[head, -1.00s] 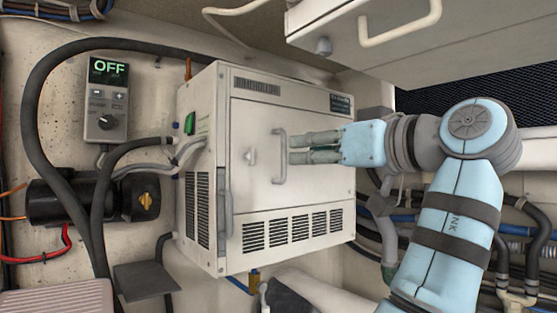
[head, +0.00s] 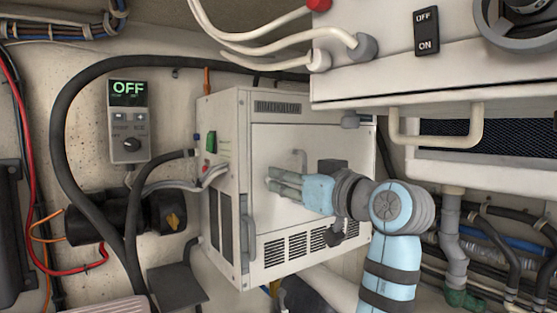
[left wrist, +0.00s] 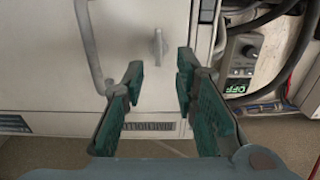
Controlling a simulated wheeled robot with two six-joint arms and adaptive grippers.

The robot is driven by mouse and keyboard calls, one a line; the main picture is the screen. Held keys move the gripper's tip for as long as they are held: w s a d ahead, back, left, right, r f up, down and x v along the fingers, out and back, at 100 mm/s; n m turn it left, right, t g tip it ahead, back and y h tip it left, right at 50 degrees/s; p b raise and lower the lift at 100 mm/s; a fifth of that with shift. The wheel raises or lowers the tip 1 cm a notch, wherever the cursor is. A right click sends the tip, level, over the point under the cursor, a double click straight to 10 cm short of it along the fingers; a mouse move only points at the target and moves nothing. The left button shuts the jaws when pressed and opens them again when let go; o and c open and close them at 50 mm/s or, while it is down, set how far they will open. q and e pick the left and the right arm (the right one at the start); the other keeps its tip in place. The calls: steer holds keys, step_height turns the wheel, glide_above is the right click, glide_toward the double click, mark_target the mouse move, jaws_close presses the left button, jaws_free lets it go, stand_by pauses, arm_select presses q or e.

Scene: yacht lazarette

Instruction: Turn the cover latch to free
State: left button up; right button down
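The cover latch (left wrist: 158,45) is a small grey knob on the pale cover panel (head: 335,140) of the white cabinet. The left wrist view shows it just beyond and between the fingertips, with its long side along the picture's vertical. In the head view my left gripper's fingers hide it. My left gripper (head: 270,180) is in front of the panel, its fingers apart and empty; it also shows in the left wrist view (left wrist: 160,80). The bar handle (left wrist: 88,50) is beside the latch; its top shows in the head view (head: 302,158). My right gripper is not in view.
A control box (head: 128,122) reading OFF hangs on the wall left of the cabinet. Black hoses (head: 68,130) run beside it. A white unit with a handle (head: 440,140) overhangs at upper right. Pipes (head: 452,240) line the lower right.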

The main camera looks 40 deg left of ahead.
arm_select(q)
steer(key=x, duration=0.4)
steer(key=shift+w+f, duration=0.1)
steer(key=shift+f, duration=0.05)
steer(key=shift+d, duration=0.1)
steer(key=shift+c, duration=0.8)
jaws_close()
